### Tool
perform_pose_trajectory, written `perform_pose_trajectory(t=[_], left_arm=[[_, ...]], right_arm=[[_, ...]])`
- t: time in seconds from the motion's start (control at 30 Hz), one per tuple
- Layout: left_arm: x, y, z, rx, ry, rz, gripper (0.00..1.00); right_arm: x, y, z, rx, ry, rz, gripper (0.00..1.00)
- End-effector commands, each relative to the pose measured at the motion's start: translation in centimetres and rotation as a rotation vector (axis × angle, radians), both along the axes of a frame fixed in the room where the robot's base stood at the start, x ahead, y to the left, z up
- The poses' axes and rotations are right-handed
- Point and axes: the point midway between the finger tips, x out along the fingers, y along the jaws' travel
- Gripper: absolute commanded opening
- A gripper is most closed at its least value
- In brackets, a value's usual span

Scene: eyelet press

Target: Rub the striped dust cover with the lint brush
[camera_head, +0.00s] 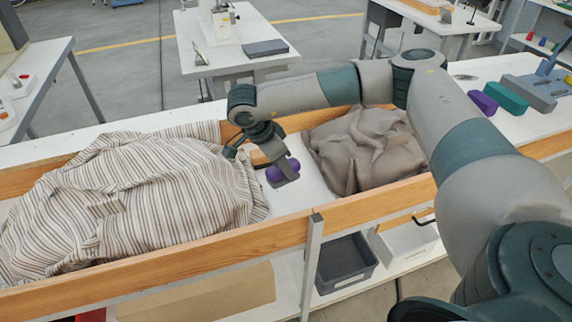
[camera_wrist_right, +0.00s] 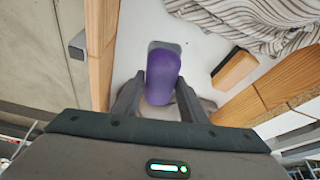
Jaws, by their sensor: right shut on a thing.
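The striped dust cover (camera_head: 120,205), white with brown stripes, lies rumpled in the left part of the wood-edged table; part of it shows at the top right of the right wrist view (camera_wrist_right: 265,18). My right gripper (camera_head: 280,170) is just right of the cover, apart from it, over the bare white top. It is shut on a rounded purple thing (camera_wrist_right: 162,75), which seems to be the lint brush; it also shows in the head view (camera_head: 276,173). A grey edge shows beyond it; its underside is hidden. My left gripper is not in view.
A plain grey-brown cloth (camera_head: 368,150) lies to the right of my gripper. Wooden rails (camera_head: 380,206) edge the table front and back. Purple (camera_head: 483,102) and green (camera_head: 506,97) blocks stand far right. A dark grey bin (camera_head: 345,263) sits on the lower shelf.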

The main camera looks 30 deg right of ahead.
Motion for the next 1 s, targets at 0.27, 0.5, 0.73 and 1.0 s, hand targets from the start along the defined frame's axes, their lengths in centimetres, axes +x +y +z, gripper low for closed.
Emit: perform_pose_trajectory(t=[0.27, 0.5, 0.73, 1.0], left_arm=[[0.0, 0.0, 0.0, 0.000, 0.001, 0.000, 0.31], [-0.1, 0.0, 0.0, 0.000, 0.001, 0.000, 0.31], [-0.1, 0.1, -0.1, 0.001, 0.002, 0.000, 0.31], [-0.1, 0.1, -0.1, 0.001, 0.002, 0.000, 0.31]], right_arm=[[-0.6, 5.5, 2.8, 0.002, -0.006, 0.614, 0.21], [-1.9, 10.2, 5.8, 0.001, -0.007, 1.163, 0.21], [-3.1, 12.8, 7.7, 0.001, -0.005, 1.491, 0.21], [-3.5, 13.6, 8.3, 0.001, -0.001, 1.595, 0.21]])
